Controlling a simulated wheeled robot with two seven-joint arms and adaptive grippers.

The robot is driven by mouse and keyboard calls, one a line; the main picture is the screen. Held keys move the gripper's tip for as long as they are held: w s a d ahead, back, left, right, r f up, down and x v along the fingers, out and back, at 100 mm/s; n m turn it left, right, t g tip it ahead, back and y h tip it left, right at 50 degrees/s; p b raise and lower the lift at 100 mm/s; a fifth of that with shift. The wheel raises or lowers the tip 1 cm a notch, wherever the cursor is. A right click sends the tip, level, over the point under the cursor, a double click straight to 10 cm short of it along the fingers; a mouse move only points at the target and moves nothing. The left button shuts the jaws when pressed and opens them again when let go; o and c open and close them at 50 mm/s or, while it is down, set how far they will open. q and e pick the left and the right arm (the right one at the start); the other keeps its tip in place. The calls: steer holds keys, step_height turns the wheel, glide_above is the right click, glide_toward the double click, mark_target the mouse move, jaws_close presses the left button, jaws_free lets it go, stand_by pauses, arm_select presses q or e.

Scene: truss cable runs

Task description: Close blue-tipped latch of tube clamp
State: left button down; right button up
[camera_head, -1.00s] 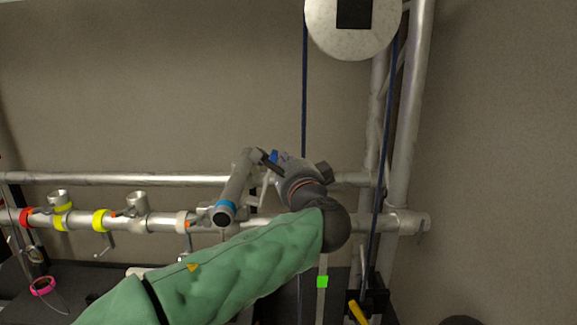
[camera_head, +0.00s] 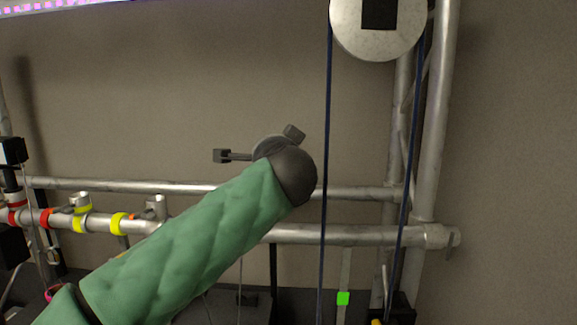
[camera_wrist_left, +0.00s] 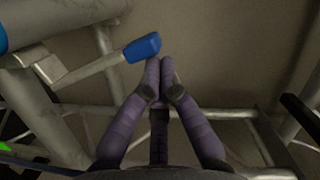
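In the left wrist view the blue tip (camera_wrist_left: 142,47) sits at the end of a grey latch lever (camera_wrist_left: 88,70), which reaches out from the tube clamp at upper left. My left gripper (camera_wrist_left: 160,66) has its purple fingers drawn together at the tips, with nothing seen between them. The fingertips are just below and right of the blue tip; whether they touch it I cannot tell. In the head view my green-sleeved left arm covers the clamp and latch, and the fingers are hidden behind the wrist. My right gripper is not in view.
A horizontal lower truss pipe (camera_head: 345,235) runs behind my arm, with an upper pipe (camera_head: 360,193) above it. Yellow-banded clamps (camera_head: 119,223) are at left. The wall area above the pipes is clear.

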arm_select(q)
steer(key=a+f+n+h+b, duration=0.1)
steer(key=a+n+b, duration=0.1)
steer(key=a+n, duration=0.1)
steer(key=a+f+n+g+h+b, duration=0.1)
steer(key=a+f+n+b, duration=0.1)
steer(key=a, duration=0.3)
steer(key=a+f+n+h+b, duration=0.1)
steer(key=a+f+n+b, duration=0.1)
steer(key=a+n+b, duration=0.1)
steer(key=shift+a+n, duration=0.4)
steer(key=shift+a, duration=0.2)
steer(key=shift+a+f+n+h+b, duration=0.2)
steer(key=shift+a+f+n+b, duration=0.35)
steer(key=shift+f+b, duration=0.15)
steer(key=shift+a+f+n+h+b, duration=0.2)
steer(key=shift+a+f+n+b, duration=0.2)
steer(key=shift+f+n+b, duration=0.2)
steer(key=s+r+p, duration=0.2)
steer(key=s+r, duration=0.4)
steer(key=s, duration=0.3)
steer(key=shift+s+r, duration=0.15)
steer(key=shift+s, duration=0.25)
